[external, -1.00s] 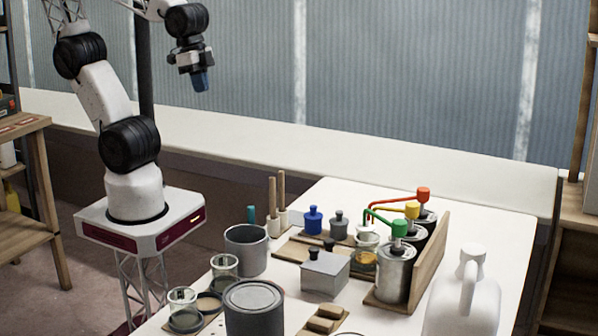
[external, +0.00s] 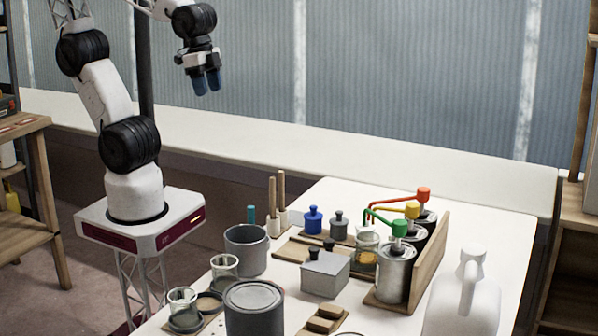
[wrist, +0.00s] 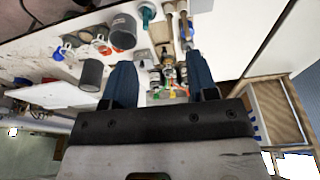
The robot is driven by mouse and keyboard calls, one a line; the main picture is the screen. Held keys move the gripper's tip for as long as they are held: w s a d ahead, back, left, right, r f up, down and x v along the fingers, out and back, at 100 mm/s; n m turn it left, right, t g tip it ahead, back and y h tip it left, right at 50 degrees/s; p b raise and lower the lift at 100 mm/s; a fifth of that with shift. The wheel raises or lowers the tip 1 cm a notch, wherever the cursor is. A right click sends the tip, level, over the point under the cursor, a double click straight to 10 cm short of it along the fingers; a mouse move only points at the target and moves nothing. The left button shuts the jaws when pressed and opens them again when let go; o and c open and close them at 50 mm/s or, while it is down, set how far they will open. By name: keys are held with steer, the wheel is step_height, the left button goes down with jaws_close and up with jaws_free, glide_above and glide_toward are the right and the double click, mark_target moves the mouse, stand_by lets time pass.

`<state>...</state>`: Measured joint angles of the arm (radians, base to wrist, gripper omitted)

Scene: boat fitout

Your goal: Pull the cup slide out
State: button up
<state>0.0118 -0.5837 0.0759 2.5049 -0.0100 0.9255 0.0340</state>
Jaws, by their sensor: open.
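My gripper (external: 207,82) is high at the upper left in the external view, far above and away from the workbench. Its two blue fingers are apart with nothing between them; they also show in the wrist view (wrist: 161,82). A glass cup (external: 366,256) with amber contents stands under the pump spouts. A low wooden strip (external: 291,250) runs left from near it and looks like the cup slide, though the grey box hides part of it. The pumps have green (external: 400,229), yellow (external: 412,209) and red (external: 423,193) heads.
A grey lidded box (external: 325,274) stands in front of the strip. Blue (external: 313,220) and grey (external: 339,224) bottles stand behind it. A grey pot (external: 246,250), a grey can (external: 253,308) and a white jug (external: 467,300) crowd the front. The bench's back strip is clear.

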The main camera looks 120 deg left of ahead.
steer(key=w+f+m, duration=0.1)
steer(key=w+f, duration=0.1)
steer(key=w, duration=0.9)
steer(key=m+g, duration=0.3)
glide_above(329, 240)
steer(key=f, duration=2.3)
steer(key=shift+s+f, duration=0.25)
steer(key=shift+w+f, duration=0.3)
steer(key=shift+f, duration=0.3)
steer(key=shift+f, duration=3.85)
steer(key=shift+c, duration=0.3)
jaws_close()
